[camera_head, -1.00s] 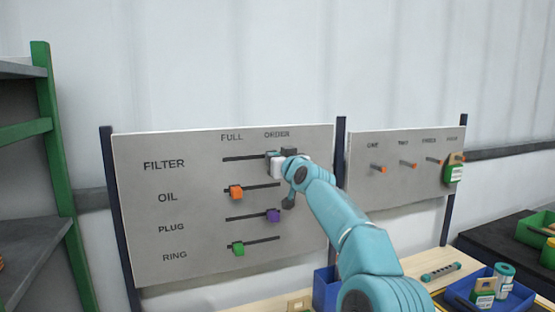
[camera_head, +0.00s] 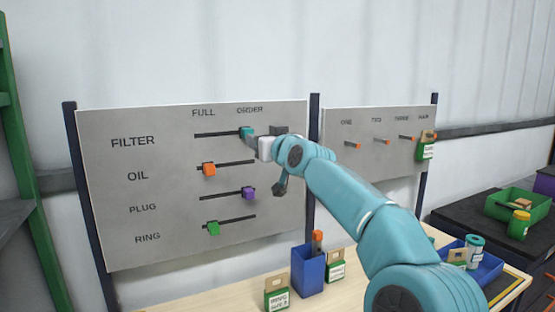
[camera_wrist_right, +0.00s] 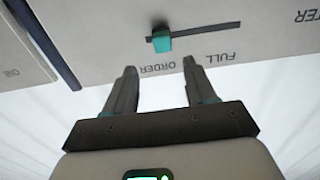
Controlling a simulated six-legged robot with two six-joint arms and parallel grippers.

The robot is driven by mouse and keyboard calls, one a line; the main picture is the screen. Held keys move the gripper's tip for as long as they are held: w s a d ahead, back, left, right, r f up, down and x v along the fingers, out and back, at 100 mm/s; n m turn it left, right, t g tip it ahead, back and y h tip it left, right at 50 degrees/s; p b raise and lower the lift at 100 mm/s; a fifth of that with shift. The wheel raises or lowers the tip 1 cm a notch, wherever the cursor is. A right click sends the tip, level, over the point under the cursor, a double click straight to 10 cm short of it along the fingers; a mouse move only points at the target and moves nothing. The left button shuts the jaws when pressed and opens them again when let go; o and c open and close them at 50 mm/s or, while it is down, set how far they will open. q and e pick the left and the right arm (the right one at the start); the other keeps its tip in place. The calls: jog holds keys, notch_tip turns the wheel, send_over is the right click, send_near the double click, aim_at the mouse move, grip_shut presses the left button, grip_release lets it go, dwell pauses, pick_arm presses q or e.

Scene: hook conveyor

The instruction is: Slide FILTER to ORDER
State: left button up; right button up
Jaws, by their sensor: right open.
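The FILTER slider is a teal knob (camera_head: 246,132) on the top slot of the left panel (camera_head: 100,235). It sits near the slot's right end, below the ORDER label. My right gripper (camera_head: 263,137) is just right of the knob in the head view, partly overlapping the slot's end. In the right wrist view the panel looks upside down; the teal knob (camera_wrist_right: 161,42) lies beyond the fingertips, between their lines. My right gripper (camera_wrist_right: 160,70) is open and empty there, apart from the knob. My left gripper is out of view.
Orange (camera_head: 209,169), purple (camera_head: 249,193) and green (camera_head: 213,229) knobs sit on the lower slots. A second panel (camera_head: 350,175) with orange-tipped pegs stands to the right. Below are a blue bin (camera_head: 307,272), a blue tray (camera_head: 487,268) and a green crate (camera_head: 515,207).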

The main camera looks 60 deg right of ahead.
jog(key=b+v, duration=0.1)
jog(key=v, duration=0.7)
jog(key=shift+b, duration=0.3)
jog(key=shift+s+d, duration=0.1)
jog(key=shift+d, duration=0.1)
jog(key=shift+a, duration=0.15)
